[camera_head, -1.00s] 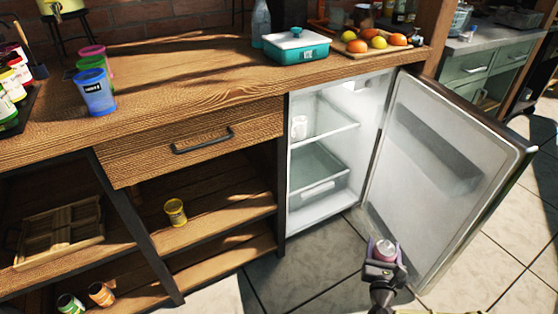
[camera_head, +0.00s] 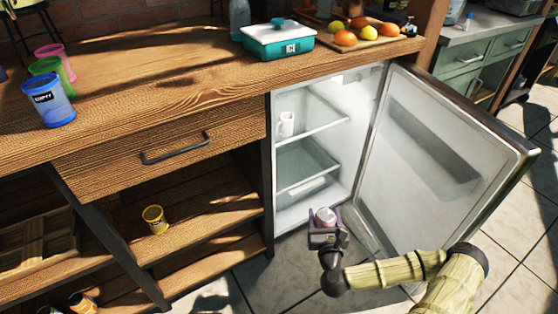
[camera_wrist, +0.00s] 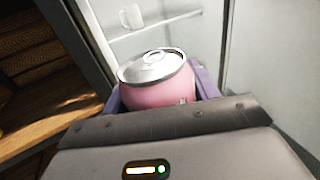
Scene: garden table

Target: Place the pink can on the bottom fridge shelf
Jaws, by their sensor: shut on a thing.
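The pink can (camera_wrist: 160,92) is upright between the fingers of my gripper (camera_head: 325,221), which is shut on it. The can's silver top faces the wrist camera, and it shows small in the head view (camera_head: 325,215). My gripper holds it in front of the open fridge (camera_head: 322,150), low down, outside the opening. The fridge has an upper glass shelf (camera_head: 318,116) and a lower glass shelf (camera_head: 308,165). A white mug (camera_head: 287,123) stands on the upper shelf, and the mug also shows in the wrist view (camera_wrist: 131,16). The lower shelf looks empty.
The fridge door (camera_head: 430,160) stands wide open on the right. A wooden cabinet (camera_head: 165,165) borders the fridge on the left, with a yellow can (camera_head: 155,220) on its shelf. A teal ice box (camera_head: 278,40) stands on the counter above.

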